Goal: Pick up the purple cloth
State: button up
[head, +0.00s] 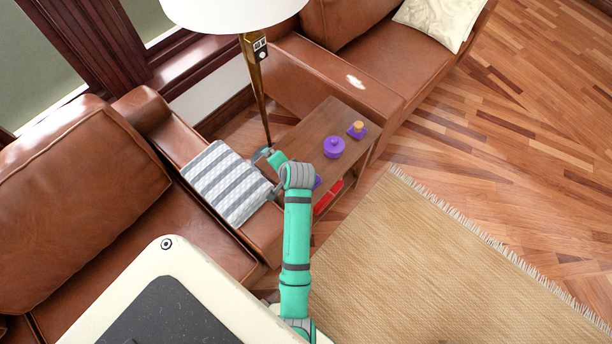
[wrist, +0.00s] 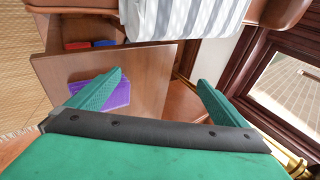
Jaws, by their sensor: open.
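A flat purple cloth (wrist: 118,97) lies on the wooden side table, partly hidden behind the left finger in the wrist view. In the head view only a small purple patch (head: 317,182) shows beside my arm, at the table's near end. My gripper (wrist: 161,78) is open and empty, with its two green fingers apart. In the head view my gripper (head: 267,155) is partly hidden by my wrist, near the table's left edge. I cannot tell its height above the table.
The side table (head: 310,125) also holds a purple lidded pot (head: 334,147) and a small purple item with an orange top (head: 357,129). A grey-striped cloth (head: 226,182) drapes over the sofa armrest. A lamp (head: 255,75) stands behind. Red (wrist: 77,45) and blue (wrist: 105,43) items sit on the lower shelf.

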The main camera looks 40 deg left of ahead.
jog(key=w+d+r+g+h, duration=0.3)
jog(key=w+d+r+h, duration=0.1)
jog(key=w+d+h, duration=0.25)
jog(key=f, duration=1)
jog(key=shift+w+d+f, duration=0.15)
jog(key=shift+w+d, duration=0.1)
jog(key=shift+s+a, duration=0.15)
jog(key=shift+a, duration=0.05)
jog(key=shift+d, duration=0.1)
jog(key=c, duration=1.1)
